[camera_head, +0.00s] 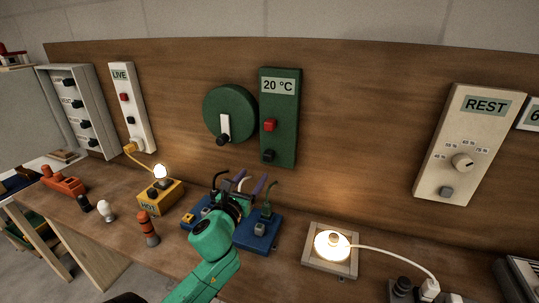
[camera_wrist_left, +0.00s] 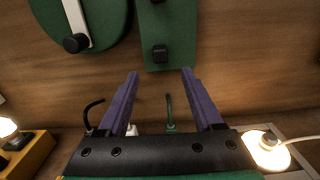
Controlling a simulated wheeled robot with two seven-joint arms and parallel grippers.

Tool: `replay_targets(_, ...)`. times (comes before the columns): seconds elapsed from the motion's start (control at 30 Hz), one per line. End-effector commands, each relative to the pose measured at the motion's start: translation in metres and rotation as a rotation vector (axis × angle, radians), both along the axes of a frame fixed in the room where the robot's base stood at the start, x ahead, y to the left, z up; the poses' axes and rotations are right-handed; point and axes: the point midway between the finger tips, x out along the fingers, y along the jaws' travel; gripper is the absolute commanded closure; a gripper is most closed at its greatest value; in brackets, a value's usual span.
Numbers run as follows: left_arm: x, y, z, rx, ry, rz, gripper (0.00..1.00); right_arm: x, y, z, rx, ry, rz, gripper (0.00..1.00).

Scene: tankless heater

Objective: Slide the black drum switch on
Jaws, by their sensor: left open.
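A green panel labelled 20 °C (camera_head: 279,120) is mounted on the wooden backboard, with a red switch (camera_head: 270,125) above a small black switch (camera_head: 268,156). To its left is a round green disc (camera_head: 229,100) with a white lever and black knob (camera_head: 222,140). I cannot tell for certain which black part is the drum switch. My left gripper (camera_head: 242,181) is open and empty, below the panel. In the left wrist view, the panel's black switch (camera_wrist_left: 160,53) appears just beyond the gap between the fingertips (camera_wrist_left: 160,72), apart from them. My right gripper is out of view.
Blue blocks (camera_head: 259,232) with cables sit on the bench under my left arm. A yellow box with a lit bulb (camera_head: 160,196) stands left; a lit lamp on a square base (camera_head: 331,244) stands right. The LIVE panel (camera_head: 131,107) and REST panel (camera_head: 466,145) flank the green panel.

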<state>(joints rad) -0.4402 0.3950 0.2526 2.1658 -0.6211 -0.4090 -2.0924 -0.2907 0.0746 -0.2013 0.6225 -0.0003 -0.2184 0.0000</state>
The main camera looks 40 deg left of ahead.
Motion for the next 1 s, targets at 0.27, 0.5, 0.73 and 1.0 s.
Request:
replay_targets(0.27, 0.069, 0.025, 0.004, -0.006, -0.004, 0.002, 0.32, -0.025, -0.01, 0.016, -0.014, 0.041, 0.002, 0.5)
replay_targets(0.5, 0.105, 0.037, 0.002, -0.006, -0.001, 0.001, 0.32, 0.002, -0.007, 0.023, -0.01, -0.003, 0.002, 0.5)
replay_targets(0.73, 0.109, 0.038, 0.0, -0.004, 0.001, 0.0, 0.32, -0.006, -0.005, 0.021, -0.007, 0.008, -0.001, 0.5)
replay_targets(1.0, 0.108, 0.038, 0.0, -0.005, 0.0, 0.0, 1.0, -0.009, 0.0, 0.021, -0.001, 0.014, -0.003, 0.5)
